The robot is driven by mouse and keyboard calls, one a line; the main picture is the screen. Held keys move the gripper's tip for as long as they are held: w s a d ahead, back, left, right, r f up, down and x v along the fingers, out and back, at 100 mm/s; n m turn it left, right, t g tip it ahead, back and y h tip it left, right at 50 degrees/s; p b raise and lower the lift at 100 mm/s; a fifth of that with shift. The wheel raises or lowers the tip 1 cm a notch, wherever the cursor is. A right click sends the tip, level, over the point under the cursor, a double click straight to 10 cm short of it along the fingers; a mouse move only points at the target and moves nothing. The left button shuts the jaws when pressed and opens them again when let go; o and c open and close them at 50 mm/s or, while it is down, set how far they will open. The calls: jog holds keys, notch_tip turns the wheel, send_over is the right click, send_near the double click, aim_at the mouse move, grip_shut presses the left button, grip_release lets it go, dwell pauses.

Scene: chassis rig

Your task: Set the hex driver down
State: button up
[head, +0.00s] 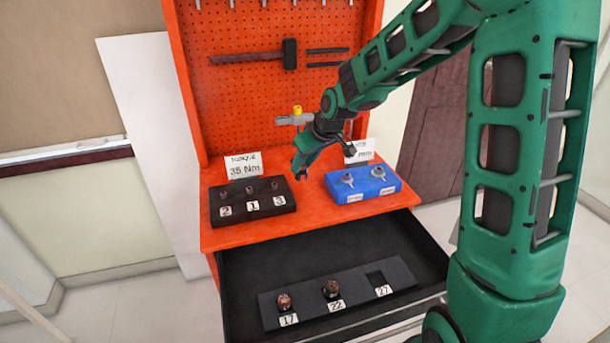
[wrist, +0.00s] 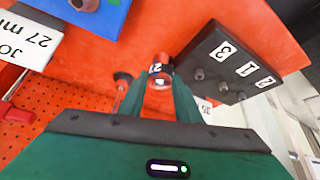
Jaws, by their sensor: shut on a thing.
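My gripper (head: 300,170) hangs in front of the orange pegboard, above the bench top between the black block and the blue block. In the wrist view its fingers (wrist: 160,95) are shut on the hex driver (wrist: 160,72), a short round piece with a reddish body, a pale end and a small tag that seems to read 27. The hex driver is held clear of the blocks. In the head view it is small and mostly hidden by the fingers.
The open drawer holds a dark tray (head: 357,300) with pieces at 17 and 22 and an empty square place at 27. On the orange bench (head: 225,237) stand a black block (head: 270,208) with three small pieces and a blue block (head: 381,192) with two metal pieces.

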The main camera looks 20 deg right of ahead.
aim_at(307, 174)
jog(key=shift+w+d+f, duration=0.2)
jog(key=shift+d+f, duration=0.05)
jog(key=shift+f, duration=0.6)
jog(key=shift+w+d+f, duration=0.15)
jog(key=shift+d+f, duration=0.1)
jog(key=shift+f, duration=0.6)
jog(key=shift+w+d+f, duration=0.2)
jog(key=shift+d+f, duration=0.05)
jog(key=shift+f, duration=0.6)
jog(key=o, duration=1.1)
jog(key=shift+f, duration=0.1)
jog(key=v, duration=1.2)
